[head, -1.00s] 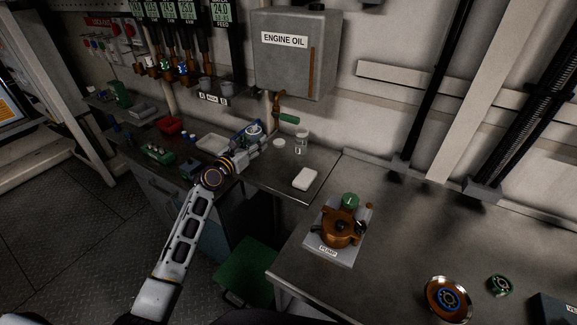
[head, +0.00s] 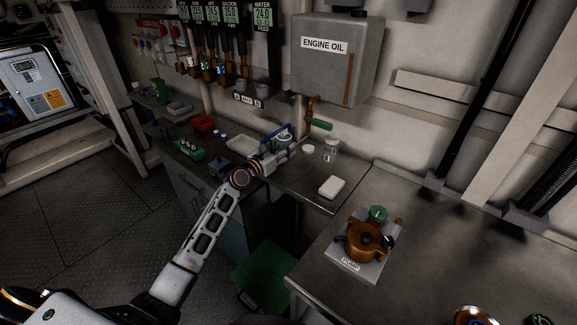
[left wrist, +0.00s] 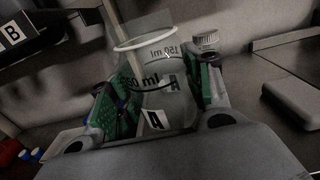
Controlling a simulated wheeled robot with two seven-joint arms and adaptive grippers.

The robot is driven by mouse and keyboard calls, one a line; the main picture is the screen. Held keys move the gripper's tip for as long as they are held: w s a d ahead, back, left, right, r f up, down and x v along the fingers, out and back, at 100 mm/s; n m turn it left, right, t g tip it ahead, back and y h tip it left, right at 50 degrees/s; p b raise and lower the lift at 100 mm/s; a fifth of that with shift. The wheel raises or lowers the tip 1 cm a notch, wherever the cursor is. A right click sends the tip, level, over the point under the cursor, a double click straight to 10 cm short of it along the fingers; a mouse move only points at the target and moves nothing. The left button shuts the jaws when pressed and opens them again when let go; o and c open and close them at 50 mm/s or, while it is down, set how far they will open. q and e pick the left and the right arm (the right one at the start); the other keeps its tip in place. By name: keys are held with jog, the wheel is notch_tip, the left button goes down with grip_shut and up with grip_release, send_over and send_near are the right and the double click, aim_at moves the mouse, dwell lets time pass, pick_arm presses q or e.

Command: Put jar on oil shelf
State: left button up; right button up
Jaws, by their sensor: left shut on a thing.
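My left gripper (head: 284,148) is shut on a clear open-topped jar (left wrist: 165,95) with an A label and a 150 ml mark. In the left wrist view the green-padded fingers (left wrist: 160,100) press on both sides of the jar, which looks roughly upright. In the head view the jar (head: 284,138) is small and partly hidden by the gripper. It is over the metal bench, left of the tap under the engine oil tank (head: 333,60). A small ledge with A and B labels (head: 250,99) carries two grey cups. I cannot tell which surface is the oil shelf. My right gripper is not in view.
A clear container (head: 331,150), a white round lid (head: 308,149) and a white block (head: 332,187) are right of the gripper. A white tray (head: 243,146) is left. The green-handled tap (head: 318,124) overhangs the bench. A pump (head: 366,243) stands on the right bench.

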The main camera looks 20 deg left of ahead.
pick_arm(q)
notch_tip(320, 180, down, 2)
jog(key=shift+f+b, duration=0.25)
jog(key=shift+b, duration=0.15)
jog(key=shift+f, duration=0.4)
jog(key=shift+f+b, duration=0.45)
jog(key=shift+f, duration=0.1)
jog(key=shift+f+b, duration=0.45)
jog(key=shift+f, duration=0.25)
jog(key=shift+a+f+b, duration=0.1)
jog(key=shift+f+b, duration=0.2)
jog(key=shift+f, duration=0.25)
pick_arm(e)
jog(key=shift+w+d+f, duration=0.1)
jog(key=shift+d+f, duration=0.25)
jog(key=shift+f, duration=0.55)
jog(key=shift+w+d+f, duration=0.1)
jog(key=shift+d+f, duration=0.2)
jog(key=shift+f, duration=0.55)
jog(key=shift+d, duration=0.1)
pick_arm(q)
jog(key=shift+f, duration=0.2)
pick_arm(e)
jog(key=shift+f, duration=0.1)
